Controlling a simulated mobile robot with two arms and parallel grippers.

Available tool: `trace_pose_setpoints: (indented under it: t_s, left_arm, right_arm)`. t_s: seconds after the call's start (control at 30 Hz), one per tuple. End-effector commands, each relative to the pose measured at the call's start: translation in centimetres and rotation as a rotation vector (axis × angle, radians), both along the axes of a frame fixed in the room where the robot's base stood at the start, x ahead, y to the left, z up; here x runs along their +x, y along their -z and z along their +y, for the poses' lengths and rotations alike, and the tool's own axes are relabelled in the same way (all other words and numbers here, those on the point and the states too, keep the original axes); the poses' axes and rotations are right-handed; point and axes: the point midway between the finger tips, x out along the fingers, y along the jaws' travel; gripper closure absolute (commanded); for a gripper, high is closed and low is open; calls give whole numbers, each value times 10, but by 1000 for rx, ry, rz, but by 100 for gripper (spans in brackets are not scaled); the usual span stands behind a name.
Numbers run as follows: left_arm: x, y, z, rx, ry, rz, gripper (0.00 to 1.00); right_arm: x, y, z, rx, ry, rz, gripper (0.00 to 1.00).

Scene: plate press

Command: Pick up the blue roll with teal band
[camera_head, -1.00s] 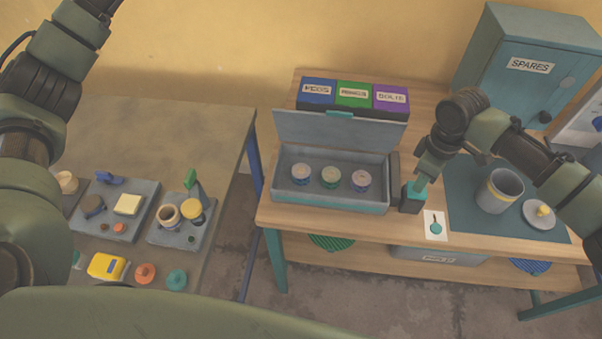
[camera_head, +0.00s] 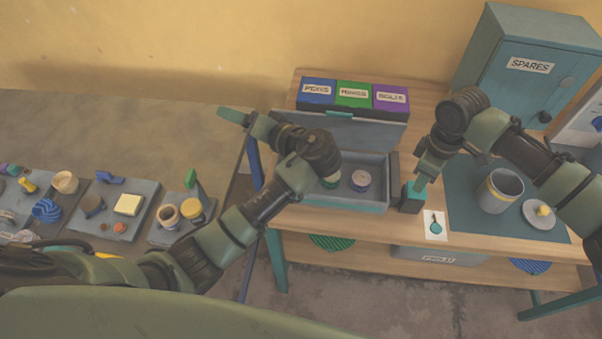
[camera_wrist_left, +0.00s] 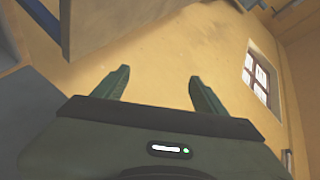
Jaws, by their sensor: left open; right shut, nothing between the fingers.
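An open grey-teal box (camera_head: 335,202) on the wooden bench holds small round rolls with pale tops. The right roll (camera_head: 361,180) looks blue; its band is too small to tell. A greenish roll (camera_head: 330,182) is partly covered by my left arm, which also hides the box's left end. My left gripper (camera_head: 231,115) points left, beyond the box's left side, above the gap between the tables. In the left wrist view its fingers (camera_wrist_left: 161,88) are apart with nothing between them. My right gripper (camera_head: 419,186) is shut and empty beside a dark block with teal on it (camera_head: 410,199).
Blue, green and purple labelled bins (camera_head: 353,95) stand behind the box. A grey cup (camera_head: 498,192) and a lid with yellow knob (camera_head: 540,214) lie on the right mat. A SPARES cabinet (camera_head: 524,75) stands behind. The left table (camera_head: 130,130) carries trays of parts near its front.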

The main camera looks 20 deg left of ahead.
Motion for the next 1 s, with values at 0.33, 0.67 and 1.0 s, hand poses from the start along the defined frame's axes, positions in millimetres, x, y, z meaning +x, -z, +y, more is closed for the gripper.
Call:
trace_pose_setpoints:
  t_s: [0.33,0.67,1.0]
  left_arm:
    - [-7,55,-96,-771,20,-9,28]
    - [-22,52,-154,-1107,12,47,28]
    - [-5,100,-148,-1120,10,54,28]
  right_arm:
    - [-1,2,0,-1,0,3,100]
    - [-1,2,0,-1,0,3,100]
    - [-1,2,0,-1,0,3,100]
